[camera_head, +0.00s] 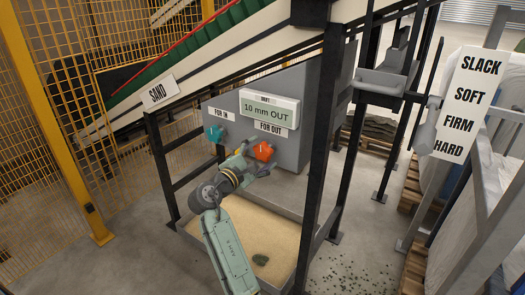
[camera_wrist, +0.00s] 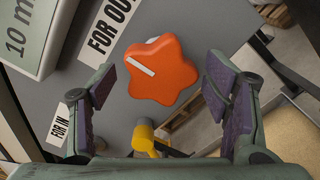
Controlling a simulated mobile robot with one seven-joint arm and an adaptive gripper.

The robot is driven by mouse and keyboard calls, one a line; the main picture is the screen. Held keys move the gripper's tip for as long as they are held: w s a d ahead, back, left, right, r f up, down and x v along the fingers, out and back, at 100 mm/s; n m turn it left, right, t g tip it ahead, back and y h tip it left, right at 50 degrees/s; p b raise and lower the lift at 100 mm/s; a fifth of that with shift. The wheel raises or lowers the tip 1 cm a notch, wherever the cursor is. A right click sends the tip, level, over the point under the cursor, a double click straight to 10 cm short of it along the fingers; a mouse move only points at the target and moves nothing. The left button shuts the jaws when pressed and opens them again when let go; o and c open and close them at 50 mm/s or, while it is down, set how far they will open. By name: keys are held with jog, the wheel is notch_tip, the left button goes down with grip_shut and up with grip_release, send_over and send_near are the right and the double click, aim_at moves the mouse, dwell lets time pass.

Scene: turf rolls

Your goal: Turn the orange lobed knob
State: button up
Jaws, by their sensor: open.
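The orange lobed knob (camera_head: 263,151) is on the front of a grey box, under the "FOR OUT" label. In the wrist view the orange knob (camera_wrist: 161,69) is star-shaped with a white pointer line toward its upper left lobe. My gripper (camera_head: 252,165) is just below and left of the knob in the head view. In the wrist view my gripper (camera_wrist: 160,85) is open, its two dark pads on either side of the knob and apart from it, the knob slightly beyond the fingertips. A teal knob (camera_head: 214,133) is to the left under "FOR IN".
A display (camera_head: 269,109) reading "10 mm OUT" is above the knobs. A black post (camera_head: 318,140) stands right of the box. A sand tray (camera_head: 285,240) lies below. A yellow part (camera_wrist: 145,137) shows below the knob. A sloping conveyor (camera_head: 215,55) passes overhead.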

jog(key=shift+x, duration=0.75)
jog(key=shift+c, duration=0.4)
jog(key=c, duration=1.1)
